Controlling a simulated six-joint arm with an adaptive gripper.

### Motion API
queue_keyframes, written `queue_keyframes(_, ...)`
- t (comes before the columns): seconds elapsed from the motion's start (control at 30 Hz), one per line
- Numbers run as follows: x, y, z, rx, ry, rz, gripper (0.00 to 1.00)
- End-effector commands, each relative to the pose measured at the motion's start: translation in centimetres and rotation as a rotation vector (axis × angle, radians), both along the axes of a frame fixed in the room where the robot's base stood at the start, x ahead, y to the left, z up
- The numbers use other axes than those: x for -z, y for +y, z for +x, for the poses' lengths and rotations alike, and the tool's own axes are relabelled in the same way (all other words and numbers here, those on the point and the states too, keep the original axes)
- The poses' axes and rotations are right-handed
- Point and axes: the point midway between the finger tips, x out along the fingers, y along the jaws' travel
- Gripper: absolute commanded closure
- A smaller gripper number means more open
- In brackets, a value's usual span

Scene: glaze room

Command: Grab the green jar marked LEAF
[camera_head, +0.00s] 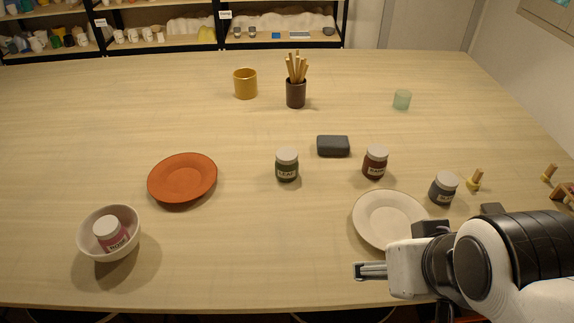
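The green jar marked LEAF (287,167) stands upright near the middle of the table, with a pale lid and its label facing the camera. My gripper (366,271) is at the lower right, in front of the cream plate (372,235) and apart from the jar. Its fingers point left, and I cannot tell from this angle whether they are open or shut. I see nothing held in it.
A grey jar (443,189) is near my arm. An orange plate (184,178) and a white bowl (130,244) holding a pink jar (110,233) are left.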

Motion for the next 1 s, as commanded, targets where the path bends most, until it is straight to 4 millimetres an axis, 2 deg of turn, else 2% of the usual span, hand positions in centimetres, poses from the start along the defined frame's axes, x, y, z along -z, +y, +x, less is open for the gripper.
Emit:
queue_keyframes(0.27, 1.0, 0.3, 0.2, -0.013, 0.043, 0.0, 0.37)
queue_keyframes(0.47, 2.2, 0.7, 1.2, -0.028, 0.114, -0.001, 0.37)
queue_keyframes(0.77, 3.0, 1.7, 4.4, -0.051, 0.198, 0.007, 0.37)
queue_keyframes(1.0, 3.6, 2.8, 7.8, -0.08, 0.241, 0.012, 0.37)
